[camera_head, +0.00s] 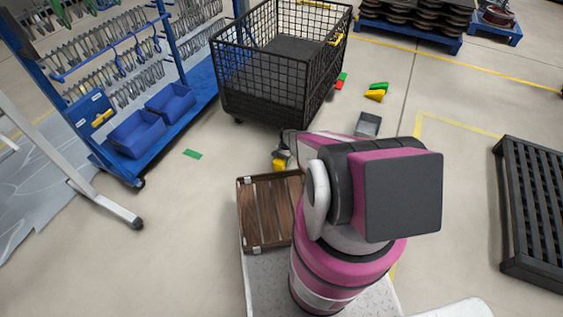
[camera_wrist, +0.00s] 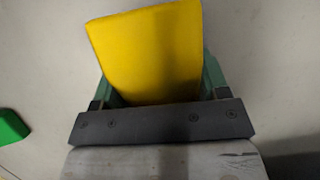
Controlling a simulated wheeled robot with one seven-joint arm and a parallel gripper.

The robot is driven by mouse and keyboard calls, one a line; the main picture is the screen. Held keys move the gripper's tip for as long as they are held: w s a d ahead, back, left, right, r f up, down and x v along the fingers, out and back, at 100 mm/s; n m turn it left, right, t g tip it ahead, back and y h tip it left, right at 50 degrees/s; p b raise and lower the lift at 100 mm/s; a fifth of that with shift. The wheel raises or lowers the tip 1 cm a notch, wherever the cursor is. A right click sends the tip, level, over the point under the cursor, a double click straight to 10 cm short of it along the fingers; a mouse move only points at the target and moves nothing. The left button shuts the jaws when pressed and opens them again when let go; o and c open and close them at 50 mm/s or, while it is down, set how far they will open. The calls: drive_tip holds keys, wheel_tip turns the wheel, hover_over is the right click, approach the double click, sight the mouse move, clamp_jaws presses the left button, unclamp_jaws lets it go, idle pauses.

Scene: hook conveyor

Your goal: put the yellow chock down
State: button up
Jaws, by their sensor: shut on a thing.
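The yellow chock (camera_wrist: 147,50) fills the top middle of the wrist view, between the two green fingers of my gripper (camera_wrist: 158,82). My gripper is shut on it. In the head view the yellow chock (camera_head: 279,165) shows as a small patch at the end of my arm, over or near the floor just beyond the wooden crate. My arm hides much of my gripper there. I cannot tell whether the chock touches the floor.
A black wire cart (camera_head: 262,85) stands behind. A grey bin (camera_head: 368,124), another yellow chock (camera_head: 374,96) and a green block (camera_head: 379,86) are on the floor to the right. A blue tool rack (camera_head: 150,95) is at left. A wooden crate (camera_head: 266,210) is nearby.

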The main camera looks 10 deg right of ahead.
drive_tip(key=o, duration=1.1)
drive_tip(key=shift+f, duration=0.1)
drive_tip(key=v, duration=0.7)
drive_tip(key=shift+r, duration=0.45)
drive_tip(key=s+r+n+t+h, duration=0.1)
drive_tip(key=s+r, duration=0.6)
drive_tip(key=r, duration=0.8)
drive_tip(key=s+a+r+n+t, duration=0.1)
drive_tip(key=s+r+n, duration=0.2)
drive_tip(key=s+r, duration=0.5)
drive_tip(key=s+r+n+t+h, duration=0.1)
drive_tip(key=s+r+n, duration=0.2)
drive_tip(key=r, duration=1.9)
drive_tip(key=shift+s+a+r+t+h, duration=0.15)
drive_tip(key=shift+s, duration=1.2)
drive_tip(key=shift+s+a+r+t+h, duration=0.1)
drive_tip(key=shift+s+r+t+h, duration=0.05)
drive_tip(key=shift+s, duration=1.2)
